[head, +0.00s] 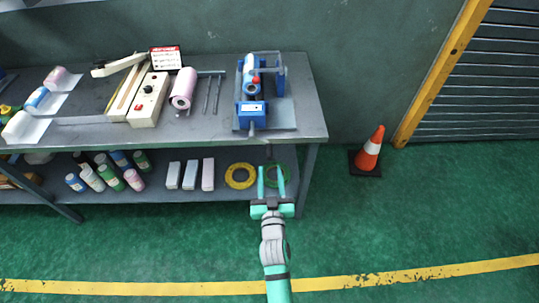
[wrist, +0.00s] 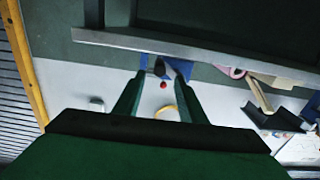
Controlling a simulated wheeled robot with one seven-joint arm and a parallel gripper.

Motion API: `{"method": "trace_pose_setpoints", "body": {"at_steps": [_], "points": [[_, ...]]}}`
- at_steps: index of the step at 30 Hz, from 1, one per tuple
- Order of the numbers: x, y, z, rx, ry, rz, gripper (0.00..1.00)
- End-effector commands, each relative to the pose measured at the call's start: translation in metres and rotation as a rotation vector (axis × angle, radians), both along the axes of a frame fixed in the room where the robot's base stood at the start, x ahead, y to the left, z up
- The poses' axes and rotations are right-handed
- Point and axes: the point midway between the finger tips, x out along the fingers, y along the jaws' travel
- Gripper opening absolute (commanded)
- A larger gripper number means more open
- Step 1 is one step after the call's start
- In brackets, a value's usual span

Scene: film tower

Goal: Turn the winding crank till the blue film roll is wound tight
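The blue winding device (head: 252,107) stands on a grey plate at the right end of the bench. A pale blue roll (head: 250,66) lies in its frame; I cannot tell how tight it is. A red knob (head: 256,80) sits on the device and also shows in the wrist view (wrist: 163,85). A short grey part, perhaps the crank handle (head: 252,127), sticks out at its front; a dark round end shows in the wrist view (wrist: 158,69). My gripper (head: 272,168) is open and empty, in front of the bench edge, apart from the device.
The grey bench (head: 305,110) has a front edge between my gripper and the device. A pink roll (head: 183,88), a cream sealer (head: 148,99) and metal rods lie left.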

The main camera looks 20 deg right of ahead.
Motion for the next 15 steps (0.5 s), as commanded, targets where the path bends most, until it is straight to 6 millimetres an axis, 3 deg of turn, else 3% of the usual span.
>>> {"method": "trace_pose_setpoints", "body": {"at_steps": [9,15], "points": [[0.052,-0.015,0.001,0.003,-0.002,-0.001,0.37],[0.072,-0.022,0.000,0.002,-0.001,-0.002,0.37]]}}
